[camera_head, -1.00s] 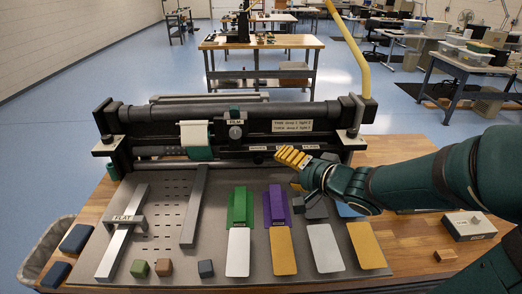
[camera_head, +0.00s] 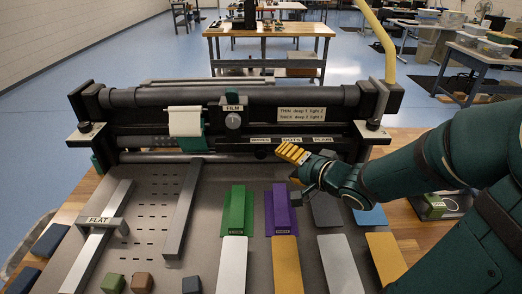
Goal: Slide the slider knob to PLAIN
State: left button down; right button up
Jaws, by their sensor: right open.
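The press (camera_head: 230,105) stands across the back of the grey work plate. A strip of slider labels (camera_head: 292,139) on its front reads DOTS in the middle and PLAIN at the right; the left word is small and hard to read. A small dark shape (camera_head: 262,153) below the left part of the strip may be the slider knob; I cannot tell surely. My right gripper (camera_head: 292,153), with yellow finger pads, is open just below DOTS and PLAIN, to the right of that shape. It hides part of the slot. Contact cannot be told. My left gripper is not in view.
A FLAT-labelled bar (camera_head: 103,221) lies at left. A round FILM knob (camera_head: 233,121) is on the press above.

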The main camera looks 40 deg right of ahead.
aim_at(263, 154)
jog(key=p+x, duration=0.2)
jog(key=x, duration=0.1)
jog(key=shift+w, duration=0.2)
jog(key=b+x, duration=0.1)
jog(key=x, duration=0.6)
jog(key=shift+d+f, duration=0.1)
jog(key=shift+f, duration=0.05)
jog(key=shift+w+f, duration=0.15)
jog(key=shift+w, duration=0.5)
jog(key=shift+c, duration=0.2)
jog(key=shift+s, duration=0.1)
grip_shut()
jog(key=shift+d, duration=0.1)
